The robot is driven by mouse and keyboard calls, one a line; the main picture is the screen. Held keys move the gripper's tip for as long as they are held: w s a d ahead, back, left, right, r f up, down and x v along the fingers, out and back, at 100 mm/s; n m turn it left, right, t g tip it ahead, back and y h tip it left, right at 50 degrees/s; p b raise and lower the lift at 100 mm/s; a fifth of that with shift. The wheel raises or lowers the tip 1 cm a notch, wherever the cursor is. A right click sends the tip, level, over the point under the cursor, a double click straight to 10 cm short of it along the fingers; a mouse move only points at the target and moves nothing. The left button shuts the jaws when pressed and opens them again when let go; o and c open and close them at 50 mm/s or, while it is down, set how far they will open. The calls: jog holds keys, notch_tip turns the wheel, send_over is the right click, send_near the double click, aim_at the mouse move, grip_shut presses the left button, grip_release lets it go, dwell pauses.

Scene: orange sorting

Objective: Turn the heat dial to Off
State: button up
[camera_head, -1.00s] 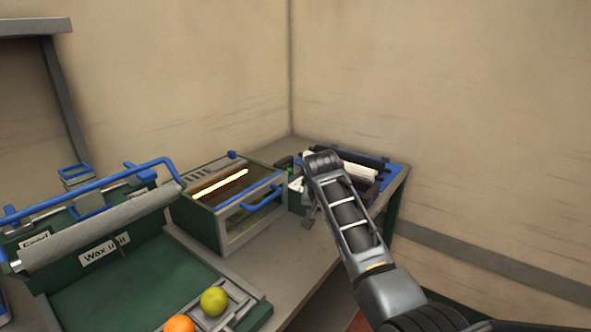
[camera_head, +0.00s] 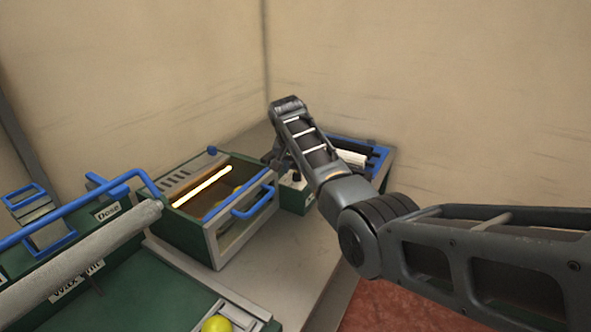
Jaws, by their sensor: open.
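A green box heater (camera_head: 215,200) with a glowing bar and a blue-handled glass front stands on the bench. A small green unit (camera_head: 298,197) with a pale top and a black knob (camera_head: 297,177) sits just right of it. I cannot read any label that tells which knob is the heat dial. A small blue knob (camera_head: 212,150) also stands at the heater's back corner. My gripper (camera_head: 271,160) is open, small and partly hidden by my wrist, between the heater's right end and the green unit. I cannot tell whether it touches either.
Round fruit (camera_head: 237,191) shows dimly inside the heater. The wax unit (camera_head: 90,290) with its grey roller and blue handle fills the lower left, with a yellow fruit (camera_head: 217,324) at its tray end. A blue-framed tray (camera_head: 358,152) lies behind my arm. Walls close off the back.

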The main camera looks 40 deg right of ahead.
jog(key=shift+x, duration=0.9)
grip_shut()
